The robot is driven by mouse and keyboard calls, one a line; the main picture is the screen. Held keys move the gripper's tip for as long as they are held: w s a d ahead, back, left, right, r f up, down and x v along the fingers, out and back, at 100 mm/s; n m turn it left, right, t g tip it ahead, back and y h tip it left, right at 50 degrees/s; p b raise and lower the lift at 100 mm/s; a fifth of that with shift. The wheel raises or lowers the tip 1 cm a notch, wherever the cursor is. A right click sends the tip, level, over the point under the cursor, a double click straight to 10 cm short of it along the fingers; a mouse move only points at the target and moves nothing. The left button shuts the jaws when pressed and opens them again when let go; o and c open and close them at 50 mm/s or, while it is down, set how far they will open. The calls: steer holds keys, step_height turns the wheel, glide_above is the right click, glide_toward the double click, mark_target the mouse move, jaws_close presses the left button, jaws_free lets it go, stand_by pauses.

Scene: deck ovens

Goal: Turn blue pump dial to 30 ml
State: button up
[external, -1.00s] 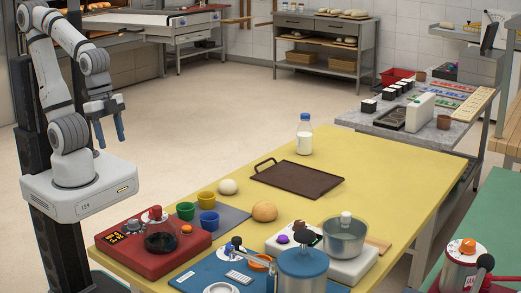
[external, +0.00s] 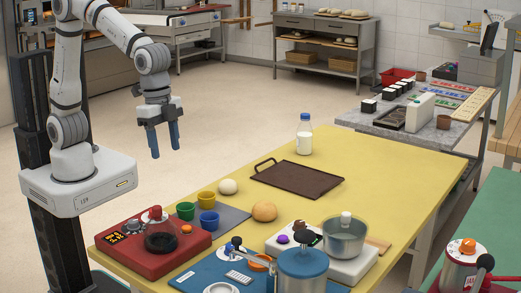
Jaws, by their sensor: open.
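A metal canister with a blue lid (external: 303,262) stands at the front edge of the yellow table, beside a blue base plate (external: 205,268). A black-knobbed lever, a small white label and a round white ring (external: 221,289) are on or by the plate. The ring is cut off by the frame's bottom edge. I cannot tell which part is the dial, and no ml marks are readable. My gripper (external: 166,153) is open and empty, fingers pointing down. It is raised in the air to the left of the table, well apart from the blue pump.
A red device (external: 152,250) with a display sits at the table's left front. Green, yellow and blue cups stand on a grey mat (external: 236,220). A brown tray (external: 297,181) and bottle (external: 304,135) lie farther back.

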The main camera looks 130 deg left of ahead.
steer(key=w+f+p, duration=0.1)
steer(key=w+f, duration=0.4)
steer(key=w, duration=0.5)
steer(key=g, duration=0.1)
glide_toward(231, 246)
steer(key=shift+f+p, duration=0.2)
steer(key=shift+p, duration=0.25)
steer(key=shift+w+f, duration=0.15)
steer(key=shift+f, duration=0.15)
step_height(231, 246, down, 8)
steer(key=shift+r+p, duration=0.15)
steer(key=shift+p, duration=0.5)
steer(key=c, duration=1)
steer(key=shift+o, duration=0.2)
